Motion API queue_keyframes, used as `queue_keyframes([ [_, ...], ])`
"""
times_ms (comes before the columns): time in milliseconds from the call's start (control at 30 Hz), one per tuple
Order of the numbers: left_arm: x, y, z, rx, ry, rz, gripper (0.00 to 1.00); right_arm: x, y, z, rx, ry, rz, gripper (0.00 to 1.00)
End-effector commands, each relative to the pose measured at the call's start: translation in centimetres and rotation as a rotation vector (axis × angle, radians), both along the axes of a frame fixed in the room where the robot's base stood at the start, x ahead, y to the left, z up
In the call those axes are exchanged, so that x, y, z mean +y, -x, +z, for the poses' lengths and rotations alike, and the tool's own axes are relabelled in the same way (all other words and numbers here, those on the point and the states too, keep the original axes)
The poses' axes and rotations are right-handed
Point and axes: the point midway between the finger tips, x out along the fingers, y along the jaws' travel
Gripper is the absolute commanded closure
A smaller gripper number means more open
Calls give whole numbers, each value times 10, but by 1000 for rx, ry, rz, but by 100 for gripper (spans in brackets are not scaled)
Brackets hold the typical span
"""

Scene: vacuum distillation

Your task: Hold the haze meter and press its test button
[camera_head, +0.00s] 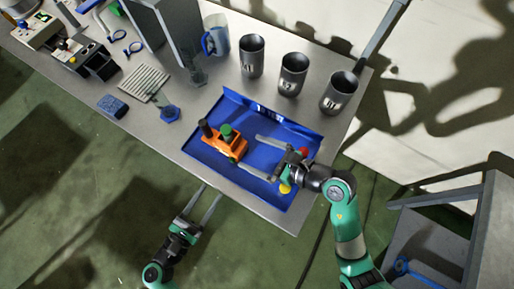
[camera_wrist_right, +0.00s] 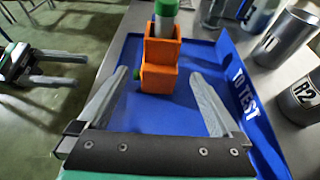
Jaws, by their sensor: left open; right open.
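The orange device (camera_head: 224,142), which I take for the haze meter, lies on the blue tray. My left gripper (camera_head: 211,190) is open and empty by the table's front edge.
The blue tray (camera_head: 262,188) has a raised back wall marked "TO TEST". Several dark metal beakers, including one (camera_head: 252,56), stand behind it. Bare table shows left of the tray.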

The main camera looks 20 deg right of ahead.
Motion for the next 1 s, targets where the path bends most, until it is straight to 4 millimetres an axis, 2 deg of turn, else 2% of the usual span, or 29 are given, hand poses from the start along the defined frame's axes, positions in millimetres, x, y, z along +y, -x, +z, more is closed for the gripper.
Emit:
queue_keyframes([
  [367,0,0,0,0,0,0,50,3,-3,-4,6,-4,-2,0],
  [533,0,0,0,0,0,0,50,20,-20,-14,6,-2,0,0],
  [800,0,0,0,0,0,0,50,55,-60,-36,5,-3,-1,0],
  [1000,0,0,0,0,0,0,50,69,-76,-44,5,-4,-3,0],
])
